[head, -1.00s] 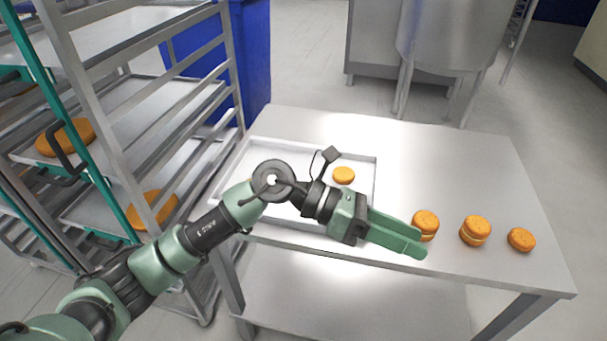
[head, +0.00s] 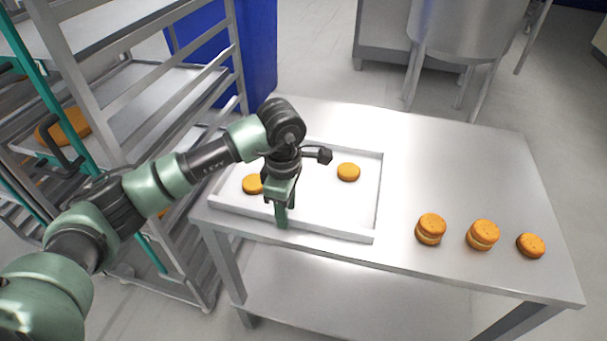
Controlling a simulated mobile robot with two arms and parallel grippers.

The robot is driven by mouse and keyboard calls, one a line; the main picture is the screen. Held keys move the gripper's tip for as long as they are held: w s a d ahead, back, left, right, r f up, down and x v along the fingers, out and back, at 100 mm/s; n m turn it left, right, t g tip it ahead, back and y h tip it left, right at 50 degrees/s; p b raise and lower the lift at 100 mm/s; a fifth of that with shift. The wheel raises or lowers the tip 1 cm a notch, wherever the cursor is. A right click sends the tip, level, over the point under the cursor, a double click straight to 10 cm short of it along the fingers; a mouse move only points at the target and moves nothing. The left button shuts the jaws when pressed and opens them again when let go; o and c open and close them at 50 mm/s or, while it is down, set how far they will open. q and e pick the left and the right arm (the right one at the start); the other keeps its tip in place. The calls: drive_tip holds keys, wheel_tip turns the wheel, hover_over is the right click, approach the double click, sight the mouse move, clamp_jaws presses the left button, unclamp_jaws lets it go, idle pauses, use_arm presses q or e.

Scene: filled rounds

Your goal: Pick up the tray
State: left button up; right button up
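The tray (head: 330,212) is a shallow, light grey metal tray on the left part of the steel table (head: 450,165). Two orange rounds lie in it: one right of my arm (head: 348,172) and one left of my gripper (head: 253,184). My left gripper (head: 282,222) points down at the tray's near edge, with its fingertips at or just over the near rim. The fingers overlap from here, so I cannot tell whether they are open or shut, or whether they touch the rim. My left arm hides part of the tray's far left. My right gripper is out of view.
Several orange rounds, some stacked, stand on the table's right (head: 430,229), (head: 482,235), (head: 531,245). A metal rack (head: 150,125) with trays and orange rounds stands close on the left. A blue bin (head: 258,60) is behind it. The table's far right is clear.

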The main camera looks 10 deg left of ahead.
use_arm(q)
drive_tip(key=shift+f, duration=0.9)
clamp_jaws()
drive_tip(key=shift+w+r, duration=0.1)
idle(0.6)
